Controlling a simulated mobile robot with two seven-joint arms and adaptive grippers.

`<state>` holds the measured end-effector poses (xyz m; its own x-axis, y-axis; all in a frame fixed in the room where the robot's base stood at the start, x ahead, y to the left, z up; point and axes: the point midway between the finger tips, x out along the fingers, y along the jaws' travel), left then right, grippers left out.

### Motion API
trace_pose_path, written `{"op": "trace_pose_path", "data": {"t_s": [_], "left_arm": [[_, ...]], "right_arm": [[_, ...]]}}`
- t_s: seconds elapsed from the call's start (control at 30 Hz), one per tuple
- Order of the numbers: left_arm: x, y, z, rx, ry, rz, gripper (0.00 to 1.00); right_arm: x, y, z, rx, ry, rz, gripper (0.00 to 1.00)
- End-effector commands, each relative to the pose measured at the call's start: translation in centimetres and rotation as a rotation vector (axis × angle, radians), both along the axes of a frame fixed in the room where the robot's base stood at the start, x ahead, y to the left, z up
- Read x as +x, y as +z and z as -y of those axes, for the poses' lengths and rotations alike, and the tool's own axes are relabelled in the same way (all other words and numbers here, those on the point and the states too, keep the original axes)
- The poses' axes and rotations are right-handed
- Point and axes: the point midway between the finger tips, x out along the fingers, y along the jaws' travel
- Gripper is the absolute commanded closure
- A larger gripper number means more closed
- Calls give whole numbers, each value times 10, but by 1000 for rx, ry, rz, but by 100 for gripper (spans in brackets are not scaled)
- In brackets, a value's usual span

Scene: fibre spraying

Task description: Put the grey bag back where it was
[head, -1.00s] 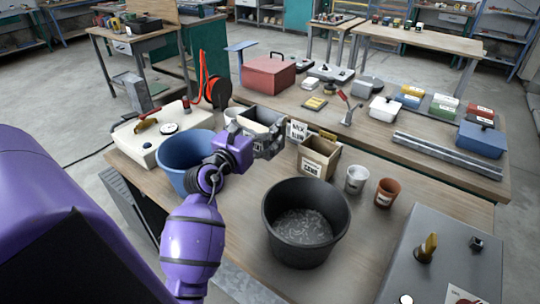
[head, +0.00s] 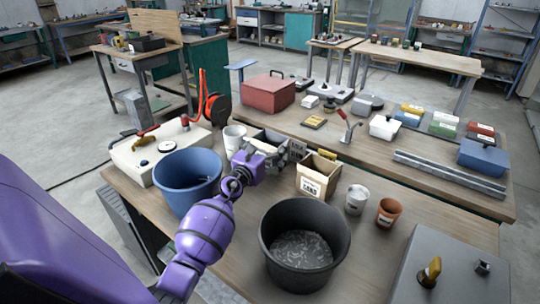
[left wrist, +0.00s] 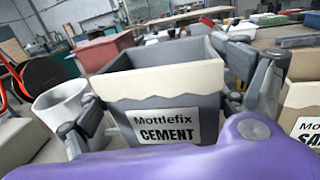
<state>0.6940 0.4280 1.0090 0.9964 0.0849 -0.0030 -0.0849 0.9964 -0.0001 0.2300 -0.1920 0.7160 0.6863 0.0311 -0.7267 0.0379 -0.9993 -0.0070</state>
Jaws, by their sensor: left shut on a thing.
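The grey bag (left wrist: 150,112) has a cream top band and a label reading "Mottlefix CEMENT". It looks upright and open-topped in the left wrist view. In the head view its rim and opening (head: 271,137) show just behind my left gripper (head: 272,156). One finger lies along each side of the bag, and the gripper is shut on it. Its base is hidden, so I cannot tell whether it touches the bench. The brown sand bag (head: 316,177) stands to its right. A white cup (head: 235,138) is to its left. My right gripper is out of view.
A blue bucket (head: 187,182) stands left of my left gripper. A large black tub (head: 303,246) is at the front. A grey cup (head: 356,199) and a terracotta pot (head: 389,212) are right of the sand bag. Bare bench (head: 240,240) lies between bucket and tub.

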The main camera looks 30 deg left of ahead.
Motion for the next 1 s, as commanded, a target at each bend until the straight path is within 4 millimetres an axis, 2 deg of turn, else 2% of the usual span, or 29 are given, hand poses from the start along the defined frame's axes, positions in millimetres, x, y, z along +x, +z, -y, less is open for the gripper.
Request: {"op": "trace_pose_path", "data": {"t_s": [0.13, 0.2, 0.3, 0.53, 0.7, 0.73, 0.8, 1.0], "left_arm": [[9, -19, -3, 2, 0, -6, 54], [6, -35, -3, 0, 0, -10, 54], [6, -46, -2, 0, 0, -8, 54], [7, -37, -2, -1, 0, 4, 55], [7, -42, -2, 0, 0, 2, 55], [7, -42, -2, 0, 0, 2, 8], [7, -40, -2, 0, 0, 3, 0], [8, -40, -2, 0, 0, 4, 0]], "right_arm": [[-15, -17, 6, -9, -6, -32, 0], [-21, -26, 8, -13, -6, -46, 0], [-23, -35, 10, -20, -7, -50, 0], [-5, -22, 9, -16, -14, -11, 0], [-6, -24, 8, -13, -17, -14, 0], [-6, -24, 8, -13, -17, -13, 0], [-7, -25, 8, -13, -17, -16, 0], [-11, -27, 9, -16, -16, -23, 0]]}}
